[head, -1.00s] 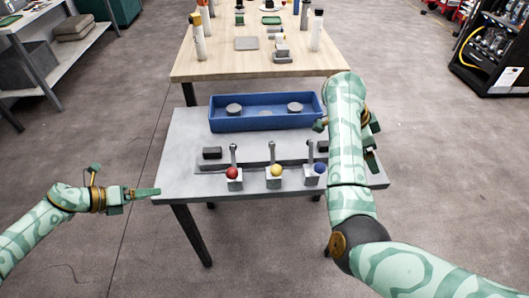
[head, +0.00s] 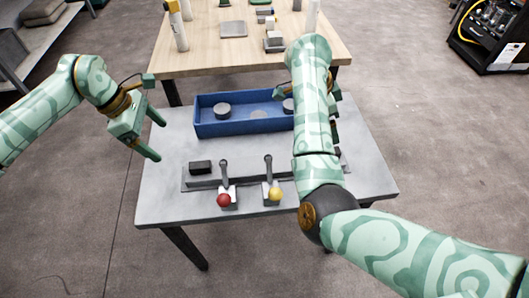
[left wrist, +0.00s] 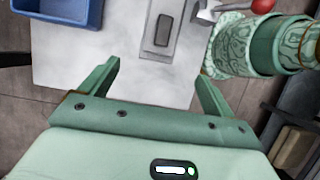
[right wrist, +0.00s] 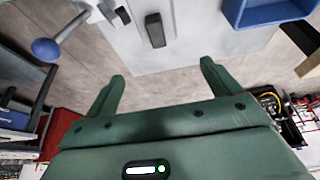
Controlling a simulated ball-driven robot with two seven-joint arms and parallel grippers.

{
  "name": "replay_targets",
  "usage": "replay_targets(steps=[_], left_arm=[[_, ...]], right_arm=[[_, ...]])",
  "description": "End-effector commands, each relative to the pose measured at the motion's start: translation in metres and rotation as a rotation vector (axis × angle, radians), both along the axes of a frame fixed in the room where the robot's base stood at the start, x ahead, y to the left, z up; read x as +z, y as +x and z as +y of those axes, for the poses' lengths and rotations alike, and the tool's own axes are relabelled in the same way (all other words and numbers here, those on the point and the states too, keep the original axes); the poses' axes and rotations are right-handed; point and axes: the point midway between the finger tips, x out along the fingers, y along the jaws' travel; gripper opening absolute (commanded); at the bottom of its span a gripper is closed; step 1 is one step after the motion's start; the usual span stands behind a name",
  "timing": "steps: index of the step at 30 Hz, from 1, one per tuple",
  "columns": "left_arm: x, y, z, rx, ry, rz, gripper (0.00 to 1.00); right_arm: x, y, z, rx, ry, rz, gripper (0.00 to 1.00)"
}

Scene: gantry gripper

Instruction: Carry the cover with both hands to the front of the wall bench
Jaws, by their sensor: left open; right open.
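A long low grey piece, which looks like the cover (head: 235,181), lies on the grey table (head: 165,205). A dark block (head: 201,167) sits at its left end, and another dark block shows in the right wrist view (right wrist: 154,31). My left gripper (head: 158,137) is open and empty above the table's left edge, left of the cover; the left-end block shows ahead of its fingers in the left wrist view (left wrist: 162,30). My right gripper (right wrist: 162,72) is open and empty, pointing toward the right-end block. My right arm hides the cover's right part in the head view.
Levers with a red ball (head: 223,200), a yellow ball (head: 275,193) and a blue ball (right wrist: 45,50) stand at the cover's front. A blue tray (head: 210,129) holding grey discs is behind it. A wooden table (head: 235,52) stands beyond.

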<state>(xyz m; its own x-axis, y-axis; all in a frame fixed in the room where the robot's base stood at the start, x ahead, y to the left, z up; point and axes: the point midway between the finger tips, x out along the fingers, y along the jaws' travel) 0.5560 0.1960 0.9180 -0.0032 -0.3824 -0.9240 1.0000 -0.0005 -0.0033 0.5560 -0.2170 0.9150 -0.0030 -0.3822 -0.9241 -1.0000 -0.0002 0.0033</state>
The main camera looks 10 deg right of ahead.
Motion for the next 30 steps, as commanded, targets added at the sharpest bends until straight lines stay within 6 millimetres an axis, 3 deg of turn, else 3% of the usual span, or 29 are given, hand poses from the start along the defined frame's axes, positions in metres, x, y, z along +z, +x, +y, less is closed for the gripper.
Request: replay_targets(steps=[8,14,30], left_arm=[[-0.001,0.000,0.000,-0.002,0.002,-0.001,0.89],[-0.015,-0.001,-0.006,-0.001,-0.001,0.003,0.89],[-0.111,-0.001,-0.046,0.003,-0.002,0.004,0.89]], right_arm=[[-0.001,0.000,0.000,0.000,0.000,0.000,0.89],[-0.015,-0.001,-0.006,0.000,0.000,0.005,0.89],[-0.111,-0.001,-0.046,0.000,-0.002,0.004,0.89]])
